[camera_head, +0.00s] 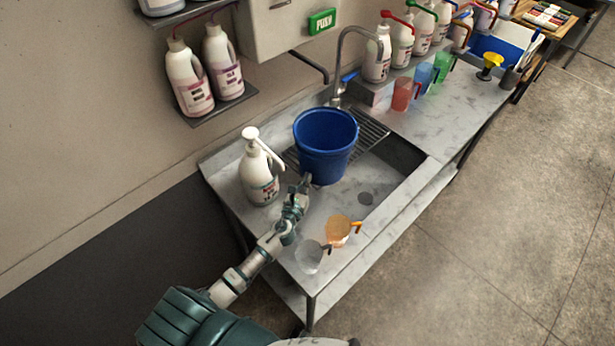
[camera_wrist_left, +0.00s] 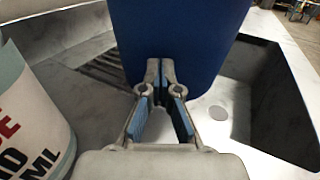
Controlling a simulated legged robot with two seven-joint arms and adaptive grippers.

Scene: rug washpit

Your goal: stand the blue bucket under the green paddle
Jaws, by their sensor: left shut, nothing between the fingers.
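The blue bucket (camera_head: 326,145) stands upright over the dark slatted rack in the sink, close to the tap. The green paddle (camera_head: 321,21), marked PUSH, sits on the pale wall box (camera_head: 285,25), above and behind the bucket in the picture. My left gripper (camera_head: 306,180) is at the near lower side of the bucket, shut and empty. In the left wrist view its fingertips (camera_wrist_left: 160,66) meet in front of the bucket wall (camera_wrist_left: 180,30); I cannot tell whether they touch it. My right gripper is out of view.
A white pump bottle (camera_head: 258,175) stands left of the bucket. An orange jug (camera_head: 338,230) and a clear jug (camera_head: 309,256) stand at the near sink edge. The tap (camera_head: 340,65) arches behind the bucket. Coloured jugs and several bottles line the right counter.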

